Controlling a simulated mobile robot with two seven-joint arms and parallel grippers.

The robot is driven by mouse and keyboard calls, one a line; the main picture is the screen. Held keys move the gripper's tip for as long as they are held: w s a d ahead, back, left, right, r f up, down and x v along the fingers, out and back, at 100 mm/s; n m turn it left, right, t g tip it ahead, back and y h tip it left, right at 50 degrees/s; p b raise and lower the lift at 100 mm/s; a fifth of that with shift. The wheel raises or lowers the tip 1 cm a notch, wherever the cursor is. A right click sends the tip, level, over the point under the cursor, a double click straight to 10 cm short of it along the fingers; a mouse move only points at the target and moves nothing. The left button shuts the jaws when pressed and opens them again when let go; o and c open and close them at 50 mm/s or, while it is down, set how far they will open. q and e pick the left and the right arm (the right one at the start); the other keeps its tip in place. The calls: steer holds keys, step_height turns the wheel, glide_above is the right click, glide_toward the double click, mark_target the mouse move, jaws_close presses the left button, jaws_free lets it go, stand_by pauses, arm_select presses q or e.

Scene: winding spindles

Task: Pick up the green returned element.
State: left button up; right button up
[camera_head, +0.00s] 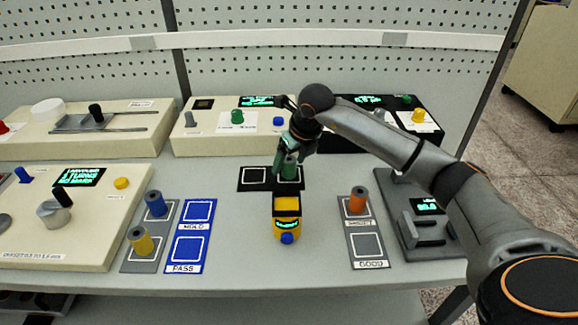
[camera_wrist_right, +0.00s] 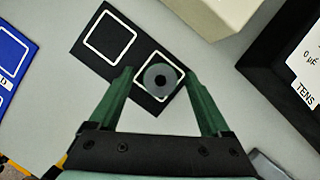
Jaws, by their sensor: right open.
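The green element (camera_head: 289,167) stands upright on the right square of a black two-square mat (camera_head: 254,188). In the right wrist view the element (camera_wrist_right: 160,79) is seen from above as a grey round top with a dark hole. My right gripper (camera_head: 293,152) is above and around it, pointing down. In the wrist view the right gripper's green fingers (camera_wrist_right: 158,75) are apart, one on each side of the element, with a gap visible. The gripper partly hides the element in the head view. My left gripper is not in view.
Blue (camera_head: 155,203) and yellow (camera_head: 141,240) elements stand on a grey mat at left, beside a blue mat (camera_head: 180,267). A yellow device (camera_head: 286,231) sits in front. An orange element (camera_head: 358,199) stands at right. Consoles (camera_head: 224,145) line the back.

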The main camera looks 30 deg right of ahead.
steer(key=shift+c, duration=0.3)
jaws_close()
stand_by(0.4)
